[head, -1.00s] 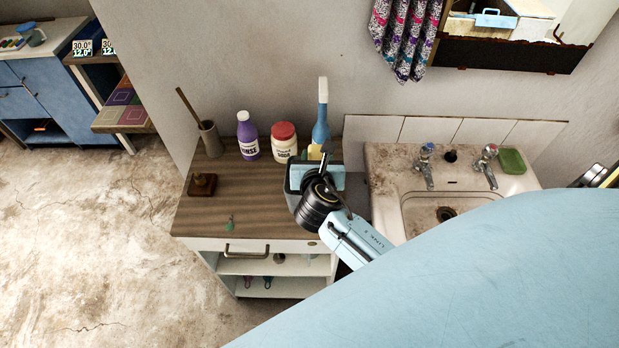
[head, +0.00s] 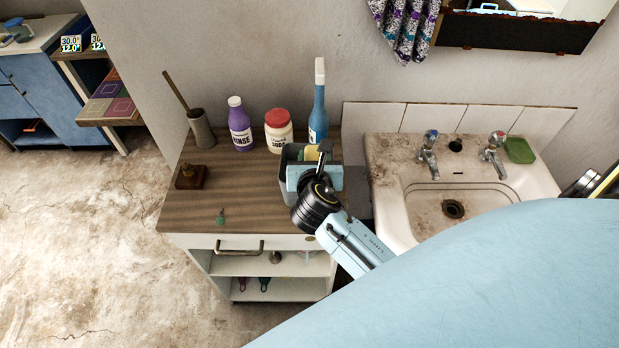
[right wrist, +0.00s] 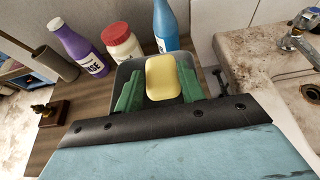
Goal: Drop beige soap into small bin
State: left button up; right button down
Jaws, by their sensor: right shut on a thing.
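The beige soap (right wrist: 162,78) looks pale yellow and is held between the green fingers of my right gripper (right wrist: 160,90). The small bin (right wrist: 126,70) is a grey open container on the wooden counter; in the right wrist view the soap overlaps its opening. In the head view the bin (head: 288,156) is partly covered by my right gripper (head: 312,162), and a bit of the soap (head: 311,152) shows beyond the blue palm. The soap's exact height relative to the rim is hard to tell. My left gripper is not in view.
A sink (head: 400,200) with taps and a green soap (head: 519,151) is at right. The counter's (head: 240,190) left-front is mostly clear.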

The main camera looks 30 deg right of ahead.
jog(key=c, duration=0.8)
grip_release()
jog(key=v, duration=1.3)
jog(key=shift+s+p, duration=0.15)
jog(key=shift+p, duration=0.25)
jog(key=shift+a, duration=0.1)
